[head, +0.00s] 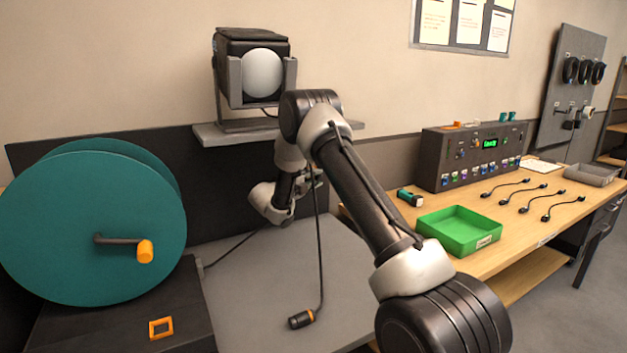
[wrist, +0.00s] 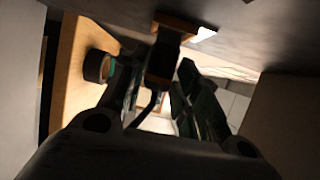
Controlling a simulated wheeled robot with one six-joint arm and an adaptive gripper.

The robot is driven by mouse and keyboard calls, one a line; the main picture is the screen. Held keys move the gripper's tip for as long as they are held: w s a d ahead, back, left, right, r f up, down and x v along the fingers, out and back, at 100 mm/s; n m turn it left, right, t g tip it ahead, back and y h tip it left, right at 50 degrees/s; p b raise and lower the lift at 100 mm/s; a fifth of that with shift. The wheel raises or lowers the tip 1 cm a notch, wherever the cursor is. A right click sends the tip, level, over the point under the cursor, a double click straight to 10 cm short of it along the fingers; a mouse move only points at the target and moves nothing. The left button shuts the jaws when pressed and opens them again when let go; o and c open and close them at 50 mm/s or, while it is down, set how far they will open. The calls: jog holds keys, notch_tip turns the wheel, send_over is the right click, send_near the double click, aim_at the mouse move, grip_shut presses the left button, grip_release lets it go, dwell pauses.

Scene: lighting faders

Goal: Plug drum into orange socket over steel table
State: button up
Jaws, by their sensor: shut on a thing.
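The teal cable drum (head: 95,225) stands at left, with a crank and orange knob. A dark cable (head: 235,250) runs from the drum's side across the grey steel table (head: 255,300) toward my gripper (head: 312,180). The gripper is mostly hidden by my arm in the head view. In the wrist view my gripper (wrist: 155,85) is shut on a black plug (wrist: 162,62) with a cable below it. The plug's top meets or overlaps an orange socket (wrist: 178,24) on a grey surface. I cannot tell whether it is seated.
A black connector with an orange ring (head: 301,319) lies on the steel table, its cable hanging from above. A lamp (head: 262,75) stands on the shelf (head: 215,134) over the table. At right are a green tray (head: 460,228), a control box (head: 475,155) and short cables.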

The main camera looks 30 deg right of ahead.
jog(key=shift+w+a+r, duration=0.1)
jog(key=shift+w, duration=0.6)
dwell(1.5)
jog(key=o, duration=1.2)
